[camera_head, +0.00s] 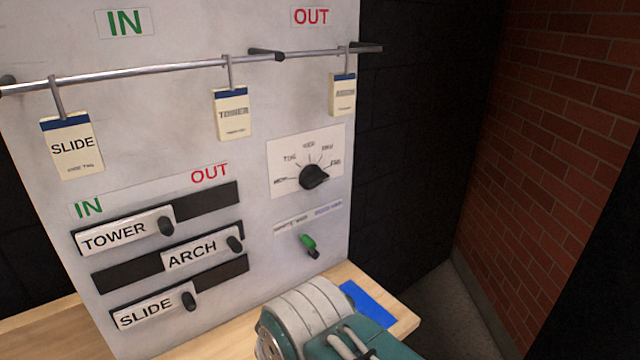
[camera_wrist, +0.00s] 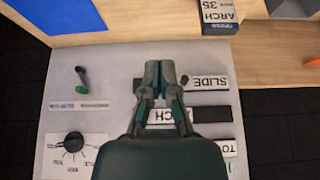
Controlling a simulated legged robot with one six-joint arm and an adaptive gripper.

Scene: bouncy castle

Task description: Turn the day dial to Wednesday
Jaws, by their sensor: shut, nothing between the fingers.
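The day dial (camera_head: 314,177) is a black knob on a white plate on the upright grey board, with small day labels fanned above it from MON at left to FRI at right. I cannot tell for sure which day its pointer marks. In the wrist view the dial (camera_wrist: 73,140) appears upside down at lower left. My gripper (camera_wrist: 160,72) is shut and empty in the wrist view, in front of the board near the sliders and to the right of the dial there, apart from it. The head view shows my arm at the bottom, but not my fingertips.
A green-tipped toggle (camera_head: 308,243) sits below the dial. TOWER (camera_head: 128,233), ARCH (camera_head: 192,254) and SLIDE (camera_head: 146,312) sliders are at lower left. Tags hang from a rail (camera_head: 150,73) above. A wooden ledge (camera_head: 402,308) runs below; a brick wall (camera_head: 560,130) stands right.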

